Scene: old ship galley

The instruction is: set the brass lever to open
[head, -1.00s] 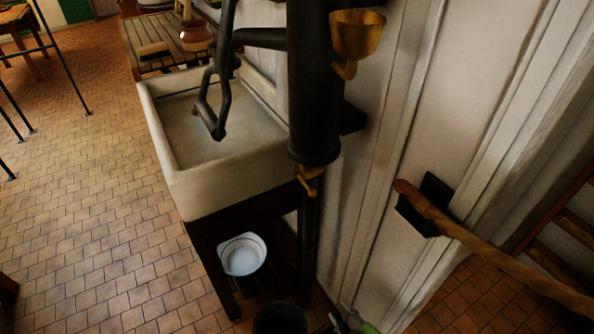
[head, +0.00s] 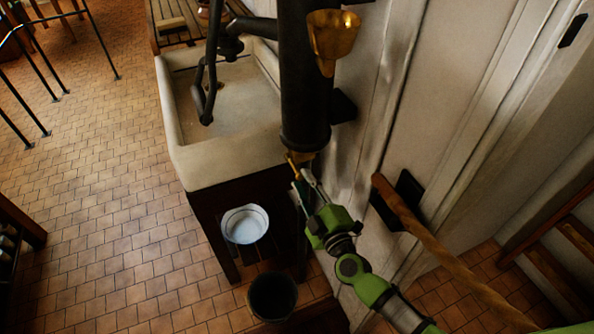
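The brass lever (head: 293,160) sits at the bottom end of a thick black upright pipe (head: 305,85) and shows as a small brass piece. My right gripper (head: 302,180), green with thin fingers, reaches up from below right, its fingertips right at the lever. The fingers look slightly apart, but whether they touch or grip the lever is too small to tell. They partly hide the lever's lower part. My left gripper is not in view.
A brass funnel (head: 332,38) is fixed to the pipe's upper right. A stone sink (head: 190,155) stands left of the pipe. Below are a white bowl (head: 244,224) and a dark bucket (head: 272,297). A rope (head: 440,250) runs from a wall bracket at the right.

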